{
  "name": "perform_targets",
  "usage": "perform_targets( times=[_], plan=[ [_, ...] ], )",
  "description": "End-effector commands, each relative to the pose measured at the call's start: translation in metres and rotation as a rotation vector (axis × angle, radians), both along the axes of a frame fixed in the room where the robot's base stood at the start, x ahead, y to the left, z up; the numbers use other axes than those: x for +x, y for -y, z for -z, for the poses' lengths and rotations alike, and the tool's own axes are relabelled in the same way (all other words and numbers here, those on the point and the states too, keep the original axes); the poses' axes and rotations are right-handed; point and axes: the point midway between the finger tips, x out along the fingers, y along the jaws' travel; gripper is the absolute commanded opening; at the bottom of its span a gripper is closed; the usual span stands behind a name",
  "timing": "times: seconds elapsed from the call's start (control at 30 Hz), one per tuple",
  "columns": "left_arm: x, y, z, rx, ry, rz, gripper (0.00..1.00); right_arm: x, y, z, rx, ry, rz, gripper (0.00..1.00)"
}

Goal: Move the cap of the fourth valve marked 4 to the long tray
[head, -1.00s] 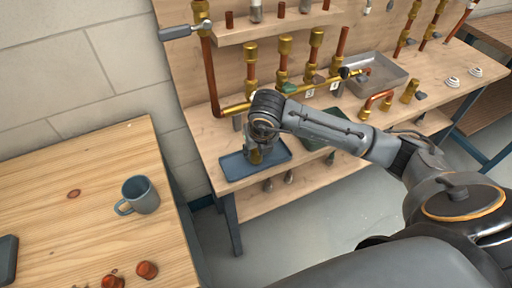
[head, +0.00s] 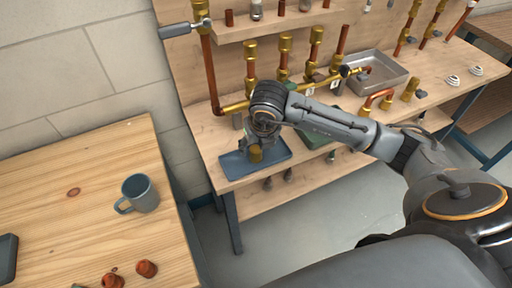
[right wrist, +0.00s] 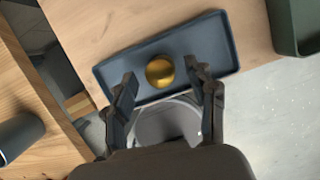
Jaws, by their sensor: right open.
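The long tray is the blue rectangular tray (head: 279,158) at the front left edge of the wooden bench; it also shows in the right wrist view (right wrist: 112,72). A round brass cap (head: 255,155) is at the tray, below my right gripper (head: 257,146). In the right wrist view the cap (right wrist: 160,71) lies over the tray floor, just beyond the open, spread fingers (right wrist: 165,92), with gaps on both sides. Whether it touches the tray floor is hard to tell. The row of valves stands behind, partly hidden by my right arm; the number 4 is not clearly readable. My left gripper is out of view.
A green tray (right wrist: 290,30) stands just right of the long tray. A grey metal bin (head: 376,75) and copper elbow (head: 378,99) are further right. A brass pipe (head: 237,107) runs behind. A side table at left holds a mug (head: 140,192).

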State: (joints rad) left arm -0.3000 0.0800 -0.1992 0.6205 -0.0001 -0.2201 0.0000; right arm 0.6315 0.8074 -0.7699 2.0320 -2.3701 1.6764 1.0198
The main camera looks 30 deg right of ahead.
Motion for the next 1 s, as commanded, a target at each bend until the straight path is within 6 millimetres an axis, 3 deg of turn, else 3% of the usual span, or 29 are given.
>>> perform_targets(
  times=[0.2, 0.43, 0.6, 1.0],
  plan=[
    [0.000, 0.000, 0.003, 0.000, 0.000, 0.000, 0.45, -0.013, -0.002, -0.048, 0.000, 0.008, -0.002, 0.56],
    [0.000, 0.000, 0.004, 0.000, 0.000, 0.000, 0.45, -0.025, -0.004, -0.084, 0.000, 0.005, 0.000, 0.56],
    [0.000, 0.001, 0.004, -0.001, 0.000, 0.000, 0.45, -0.029, -0.004, -0.093, -0.002, 0.002, -0.001, 0.56],
    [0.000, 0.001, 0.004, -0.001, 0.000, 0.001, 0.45, -0.029, -0.004, -0.093, 0.000, 0.001, 0.000, 0.56]
  ],
)
